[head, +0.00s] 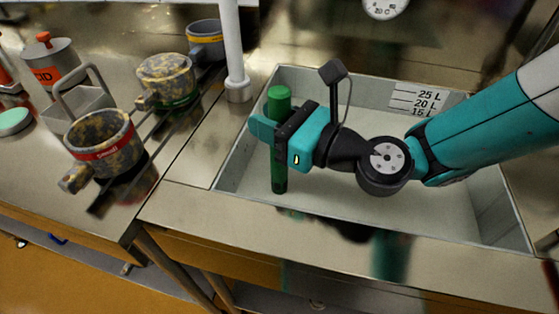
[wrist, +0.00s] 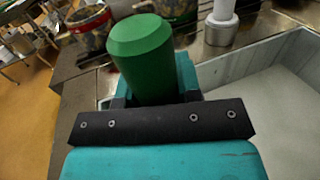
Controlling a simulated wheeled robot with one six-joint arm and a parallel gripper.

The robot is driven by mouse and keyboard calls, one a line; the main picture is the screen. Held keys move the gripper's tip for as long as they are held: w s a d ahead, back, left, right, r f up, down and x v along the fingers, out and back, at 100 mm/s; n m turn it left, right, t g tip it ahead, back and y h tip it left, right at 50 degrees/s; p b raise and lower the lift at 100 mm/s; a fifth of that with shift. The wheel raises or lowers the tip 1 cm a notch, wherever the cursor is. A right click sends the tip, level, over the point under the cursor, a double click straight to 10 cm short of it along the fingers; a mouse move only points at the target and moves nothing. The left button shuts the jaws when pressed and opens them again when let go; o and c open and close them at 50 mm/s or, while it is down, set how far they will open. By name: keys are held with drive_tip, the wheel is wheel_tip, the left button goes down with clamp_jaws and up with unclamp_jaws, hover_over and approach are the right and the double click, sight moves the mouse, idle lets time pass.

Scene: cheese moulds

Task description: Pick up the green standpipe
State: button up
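The green standpipe (head: 279,164) is a dark green upright cylinder at the left end of the grey basin in the head view. My gripper (head: 263,129) comes in level from the right, with its teal fingers around the pipe's upper half. The pipe's top sticks up above the fingers. In the wrist view the standpipe (wrist: 142,55) fills the space between the fingers, and the gripper appears shut on it. The contact itself is hidden. I cannot tell whether the pipe's lower end touches the basin floor.
The basin (head: 235,158) has walls close around the pipe and litre marks at the back. A white post (head: 232,55) stands just behind left. The basin's right part is open.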

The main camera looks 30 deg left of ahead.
clamp_jaws()
drive_tip(key=shift+r, duration=0.1)
